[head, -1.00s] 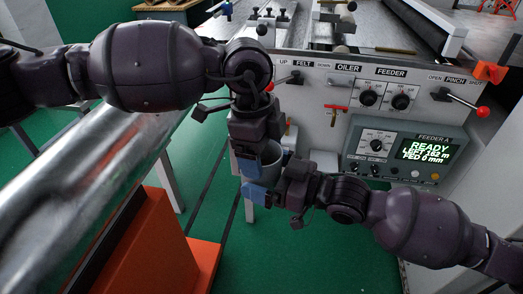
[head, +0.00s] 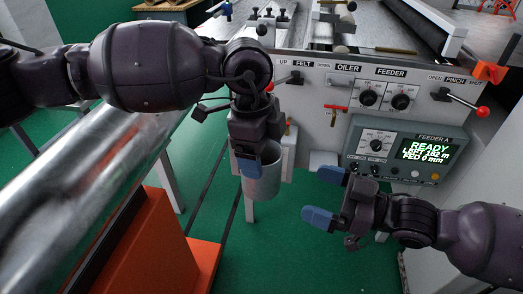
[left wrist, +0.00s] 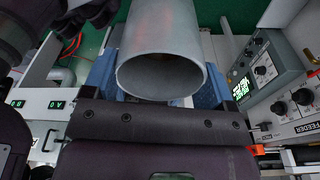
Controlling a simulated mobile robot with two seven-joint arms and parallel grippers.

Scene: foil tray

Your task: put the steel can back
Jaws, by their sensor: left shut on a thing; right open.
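The steel can (head: 264,184) is a grey, open-topped cylinder in front of the machine panel. My left gripper (head: 250,165) is shut on it from above, with a blue finger against its side. In the left wrist view the can (left wrist: 160,45) sits between the two blue fingers, its round mouth facing the camera. My right gripper (head: 322,195) is open and empty, to the right of the can and apart from it. The can's far side and underside are hidden.
The machine panel (head: 318,105) has knobs and levers, with a red-knobbed pinch lever (head: 482,111) at right. A feeder display box (head: 405,152) juts out above my right arm. An orange block (head: 150,245) and a shiny metal roll (head: 90,170) stand at left. Green floor lies below.

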